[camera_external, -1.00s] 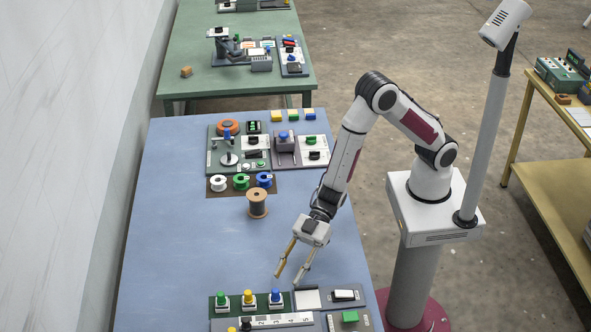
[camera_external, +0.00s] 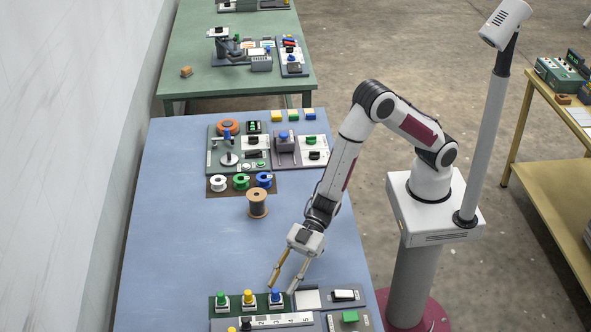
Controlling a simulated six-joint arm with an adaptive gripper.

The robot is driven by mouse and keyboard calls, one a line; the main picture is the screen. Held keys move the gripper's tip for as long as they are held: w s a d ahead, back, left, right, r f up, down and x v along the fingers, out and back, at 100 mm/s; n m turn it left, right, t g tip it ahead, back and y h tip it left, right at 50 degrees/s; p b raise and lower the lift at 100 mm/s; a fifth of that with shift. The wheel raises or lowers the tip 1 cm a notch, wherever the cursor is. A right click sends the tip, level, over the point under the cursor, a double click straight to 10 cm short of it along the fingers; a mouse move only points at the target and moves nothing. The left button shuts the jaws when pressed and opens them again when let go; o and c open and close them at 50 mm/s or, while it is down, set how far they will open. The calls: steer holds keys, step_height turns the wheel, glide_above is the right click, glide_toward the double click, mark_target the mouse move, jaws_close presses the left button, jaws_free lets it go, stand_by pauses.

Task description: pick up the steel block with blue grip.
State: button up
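The steel block with blue grip (camera_external: 275,298) stands upright on the green mat at the near end of the blue table, the rightmost of three similar blocks. The block with yellow grip (camera_external: 248,299) is to its left, and the block with green grip (camera_external: 221,300) is further left. My gripper (camera_external: 281,288) is open and points down, with its two fingertips apart at the upper left and right of the blue grip. Whether the fingers touch the block cannot be told.
A grey board with a numbered scale (camera_external: 285,320) lies in front of the blocks. A brown spool (camera_external: 257,204) stands further back. The table's middle is clear.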

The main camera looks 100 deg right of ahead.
mark_target(276, 294)
steer(key=shift+r+x, duration=0.15)
steer(key=shift+x, duration=0.9)
steer(key=shift+r+x, duration=0.15)
steer(key=shift+x, duration=0.85)
steer(key=shift+w+a, duration=0.1)
jaws_close()
